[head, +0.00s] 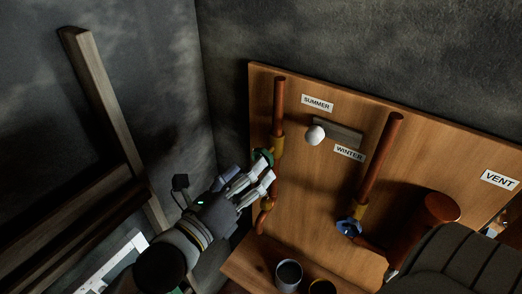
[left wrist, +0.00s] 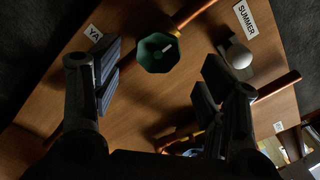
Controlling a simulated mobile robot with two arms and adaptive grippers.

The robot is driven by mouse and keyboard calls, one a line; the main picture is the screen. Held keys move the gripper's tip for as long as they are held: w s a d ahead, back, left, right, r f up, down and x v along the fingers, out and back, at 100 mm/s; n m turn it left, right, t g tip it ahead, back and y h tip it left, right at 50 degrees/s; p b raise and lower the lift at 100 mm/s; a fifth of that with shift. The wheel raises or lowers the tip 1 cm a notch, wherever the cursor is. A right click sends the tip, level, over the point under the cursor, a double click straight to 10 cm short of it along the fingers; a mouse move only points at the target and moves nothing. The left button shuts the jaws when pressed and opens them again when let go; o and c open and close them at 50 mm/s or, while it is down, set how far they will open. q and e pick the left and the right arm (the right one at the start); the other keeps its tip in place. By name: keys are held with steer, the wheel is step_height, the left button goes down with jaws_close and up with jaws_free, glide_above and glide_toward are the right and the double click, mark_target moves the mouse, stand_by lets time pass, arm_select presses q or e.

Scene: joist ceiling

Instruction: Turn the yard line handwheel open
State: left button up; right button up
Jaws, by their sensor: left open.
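The green handwheel (head: 263,157) sits on the left copper pipe of the wooden board. In the left wrist view the green handwheel (left wrist: 158,53) shows face-on as a many-sided knob with a small white mark. A label (left wrist: 94,34) beside it reads "YA"; its rest is hidden behind my finger. My left gripper (head: 260,182) is open, just below and in front of the wheel. In the left wrist view my left gripper (left wrist: 160,80) has its fingers on either side below the wheel, apart from it and empty. My right gripper is not in view.
A blue handwheel (head: 349,227) sits on the right pipe. A white ball knob (head: 315,135) stands between the SUMMER (head: 317,103) and WINTER (head: 349,153) labels. A large copper cylinder (head: 428,228) juts out at right. Cups (head: 289,273) stand on the ledge below.

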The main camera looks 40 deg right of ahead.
mark_target(267, 154)
arm_select(q)
steer(key=shift+w+p+x, duration=0.15)
steer(key=shift+p+x, duration=0.25)
steer(key=shift+x, duration=1.1)
steer(key=shift+w+p+x, duration=0.2)
steer(key=shift+p+x, duration=0.15)
steer(key=shift+x, duration=1.1)
steer(key=shift+a, duration=0.25)
steer(key=shift+s, duration=0.1)
steer(key=shift+c, duration=1)
steer(key=c, duration=0.9)
steer(key=shift+o, duration=0.2)
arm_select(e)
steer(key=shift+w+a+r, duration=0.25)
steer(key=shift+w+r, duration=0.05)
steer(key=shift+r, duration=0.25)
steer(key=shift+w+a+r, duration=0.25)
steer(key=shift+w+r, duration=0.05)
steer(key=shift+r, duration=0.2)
